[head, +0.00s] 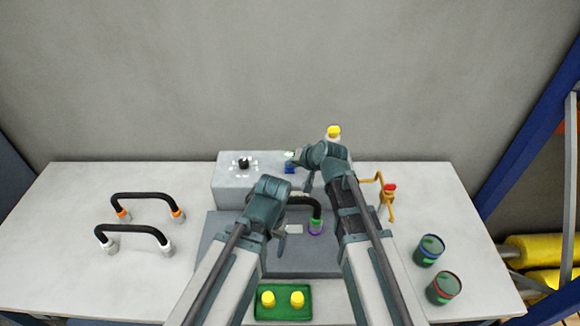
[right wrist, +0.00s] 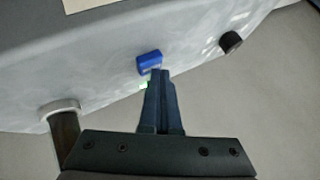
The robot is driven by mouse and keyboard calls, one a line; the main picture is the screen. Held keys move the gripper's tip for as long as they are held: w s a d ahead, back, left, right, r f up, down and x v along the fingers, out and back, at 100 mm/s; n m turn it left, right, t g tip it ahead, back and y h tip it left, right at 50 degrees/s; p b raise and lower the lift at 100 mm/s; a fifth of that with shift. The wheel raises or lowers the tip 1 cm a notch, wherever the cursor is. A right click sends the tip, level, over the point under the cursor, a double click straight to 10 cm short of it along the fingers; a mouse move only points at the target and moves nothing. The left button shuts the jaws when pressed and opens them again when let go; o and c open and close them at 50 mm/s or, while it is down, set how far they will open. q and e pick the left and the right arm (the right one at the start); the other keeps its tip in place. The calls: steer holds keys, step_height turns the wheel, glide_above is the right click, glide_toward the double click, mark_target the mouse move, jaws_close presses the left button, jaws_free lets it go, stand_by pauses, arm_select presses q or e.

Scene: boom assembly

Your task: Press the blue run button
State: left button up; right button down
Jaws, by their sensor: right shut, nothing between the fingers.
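The blue run button (head: 290,169) sits on the front of the grey control box (head: 228,185), below a small pale green lamp (head: 289,155). It also shows in the right wrist view (right wrist: 149,61). My right gripper (head: 294,160) is at the box, close beside the button. In the right wrist view its fingers (right wrist: 157,73) are shut and empty, with the tips just at the button's edge. I cannot tell whether they touch it. My left gripper (head: 281,244) hangs low over the dark grey plate; its fingers are too hidden to read.
A black knob (head: 244,163) is on the box's left. A black hose (head: 301,199) with a purple-ringed end stands on the plate (head: 222,246). Black handles (head: 145,196) are at left, a green tray (head: 276,313) in front, cans (head: 430,250) at right.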

mark_target(292, 170)
steer(key=shift+r+p, duration=0.6)
steer(key=shift+r, duration=0.2)
step_height(292, 170, up, 5)
steer(key=p, duration=0.5)
stand_by(0.5)
steer(key=s+d+f+n+g+h, duration=0.1)
steer(key=s+d+f+g+h, duration=0.2)
steer(key=s+d, duration=0.6)
steer(key=s+d+f+n+g+h, duration=0.15)
steer(key=s+d+f+g, duration=0.25)
steer(key=s+d, duration=0.5)
steer(key=s+a+f+n+h+b, duration=0.1)
steer(key=s+a+f+b, duration=0.2)
steer(key=a, duration=0.3)
steer(key=s+a+f+n+h+b, duration=0.1)
steer(key=s+a+f+n+b, duration=0.1)
steer(key=a, duration=0.4)
steer(key=shift+s+a+f+g+b, duration=0.35)
steer(key=shift+s+b, duration=0.25)
steer(key=shift+s, duration=0.3)
